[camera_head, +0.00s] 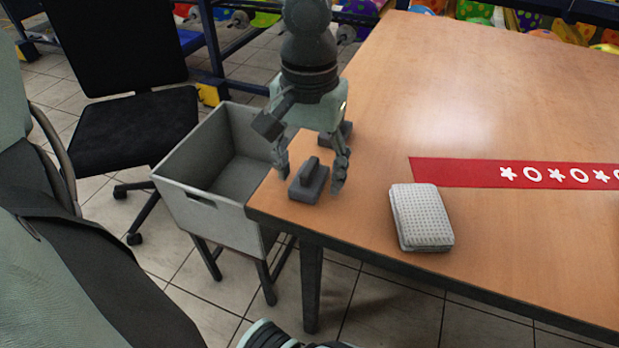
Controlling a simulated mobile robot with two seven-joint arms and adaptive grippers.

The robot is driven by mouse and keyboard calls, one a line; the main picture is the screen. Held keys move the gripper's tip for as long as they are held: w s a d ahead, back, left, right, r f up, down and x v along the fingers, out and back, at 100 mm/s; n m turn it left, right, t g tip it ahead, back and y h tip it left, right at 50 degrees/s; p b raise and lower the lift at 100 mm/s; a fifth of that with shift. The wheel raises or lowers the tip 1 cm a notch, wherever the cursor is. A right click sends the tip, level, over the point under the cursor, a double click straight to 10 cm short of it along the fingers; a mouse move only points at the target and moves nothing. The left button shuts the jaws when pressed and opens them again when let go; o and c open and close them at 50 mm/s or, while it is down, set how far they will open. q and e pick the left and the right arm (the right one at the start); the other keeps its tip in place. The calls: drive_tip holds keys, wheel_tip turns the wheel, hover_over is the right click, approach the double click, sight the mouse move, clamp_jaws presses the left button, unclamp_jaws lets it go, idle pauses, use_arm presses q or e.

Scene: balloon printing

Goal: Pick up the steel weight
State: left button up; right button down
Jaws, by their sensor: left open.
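A dark grey steel weight (309,184) with a raised grip on top stands on the wooden table (480,95) near its left front corner. My left gripper (311,178) points down over it, open, with one finger on each side of the weight. I cannot tell whether the fingers touch it. My right gripper is not in view.
A grey open bin (184,205) on legs stands against the table's left side. A white textured pad (421,218) and a red printed strip (450,173) lie to the right. A black chair (130,130) is at the left. The table's back is clear.

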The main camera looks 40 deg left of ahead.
use_arm(q)
clamp_jaws()
idle(0.3)
